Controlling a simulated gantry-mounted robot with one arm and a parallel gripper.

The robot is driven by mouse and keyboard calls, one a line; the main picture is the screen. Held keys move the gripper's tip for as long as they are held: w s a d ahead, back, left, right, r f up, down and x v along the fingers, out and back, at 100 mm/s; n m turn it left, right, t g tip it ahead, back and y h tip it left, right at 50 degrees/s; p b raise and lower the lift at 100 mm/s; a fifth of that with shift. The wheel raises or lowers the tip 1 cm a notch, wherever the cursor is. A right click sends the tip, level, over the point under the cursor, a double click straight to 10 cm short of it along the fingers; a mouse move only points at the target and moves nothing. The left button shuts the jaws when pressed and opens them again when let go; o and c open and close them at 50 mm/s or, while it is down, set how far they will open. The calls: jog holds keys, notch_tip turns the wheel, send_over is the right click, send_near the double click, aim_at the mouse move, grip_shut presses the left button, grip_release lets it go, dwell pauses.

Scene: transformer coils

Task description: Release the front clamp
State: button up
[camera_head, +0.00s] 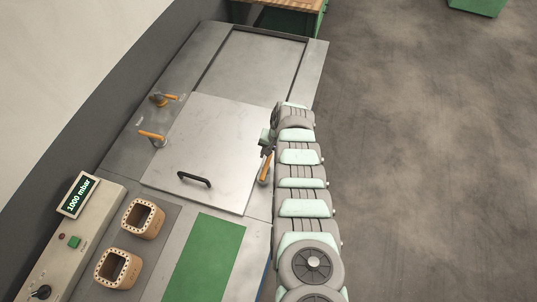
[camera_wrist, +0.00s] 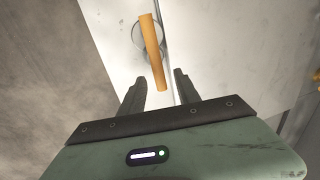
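A clamp with an orange handle (camera_head: 265,168) sits at the right edge of the grey lid (camera_head: 215,140), next to my arm. In the wrist view the same orange handle (camera_wrist: 153,50) rises from a round metal base, its free end lying between the fingertips in the picture. My gripper (camera_wrist: 160,76) is open, with one dark finger on each side of the handle's end and a gap on both sides. I cannot tell how far the handle is in depth from the fingers. In the head view my gripper (camera_head: 267,140) is partly hidden by my wrist.
Two more orange-handled clamps (camera_head: 152,136) (camera_head: 163,99) stand along the lid's left side. A black handle (camera_head: 194,179) is on the lid. Two copper-brown coils (camera_head: 143,219) (camera_head: 118,268), a green mat (camera_head: 205,258) and a display reading 1000 mbar (camera_head: 79,195) lie nearer. Open floor lies right.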

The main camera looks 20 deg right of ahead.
notch_tip(320, 180, up, 6)
jog(key=d, duration=0.1)
jog(key=shift+s+r, duration=0.2)
jog(key=shift+s, duration=0.25)
dwell(0.5)
